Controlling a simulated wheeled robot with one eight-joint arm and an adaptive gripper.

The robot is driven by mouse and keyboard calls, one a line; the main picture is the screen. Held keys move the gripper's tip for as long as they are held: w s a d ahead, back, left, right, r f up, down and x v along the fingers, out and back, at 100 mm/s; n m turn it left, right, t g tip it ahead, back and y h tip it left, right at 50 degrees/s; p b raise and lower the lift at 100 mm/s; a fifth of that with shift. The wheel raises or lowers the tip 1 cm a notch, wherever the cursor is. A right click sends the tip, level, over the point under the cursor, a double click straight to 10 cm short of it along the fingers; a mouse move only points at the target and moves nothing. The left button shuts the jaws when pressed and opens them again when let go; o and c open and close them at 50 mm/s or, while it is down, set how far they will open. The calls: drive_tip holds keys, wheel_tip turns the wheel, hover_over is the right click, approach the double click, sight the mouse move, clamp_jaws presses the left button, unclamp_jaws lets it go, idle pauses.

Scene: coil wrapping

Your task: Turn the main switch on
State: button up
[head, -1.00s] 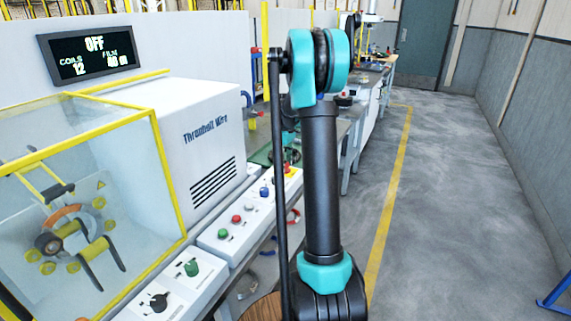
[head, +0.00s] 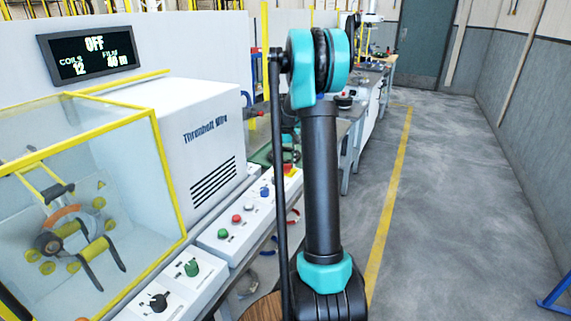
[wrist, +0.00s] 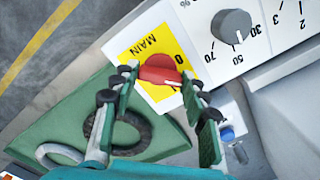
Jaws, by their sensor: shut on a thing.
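The main switch is a red rotary knob (wrist: 160,70) on a yellow plate (wrist: 138,40) marked MAIN, seen in the wrist view. A "0" is printed beside it, and the knob bears a short white mark. In the head view the red knob (head: 288,168) shows only partly beside my arm. My gripper (wrist: 159,76) has a finger on each side of the knob and is shut on it. In the head view my gripper is mostly hidden. The wall display (head: 90,55) reads OFF.
A grey dial (wrist: 231,26) sits beside the switch, and a blue button (wrist: 228,134) is near the right finger. A green tray (wrist: 60,125) holds dark and light rings.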

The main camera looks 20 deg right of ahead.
sight(285, 165)
drive_tip(key=m, duration=0.4)
drive_tip(key=shift+m, duration=2.3)
drive_tip(key=o, duration=1.2)
drive_tip(key=shift+c, duration=0.2)
wheel_tip(285, 165, up, 12)
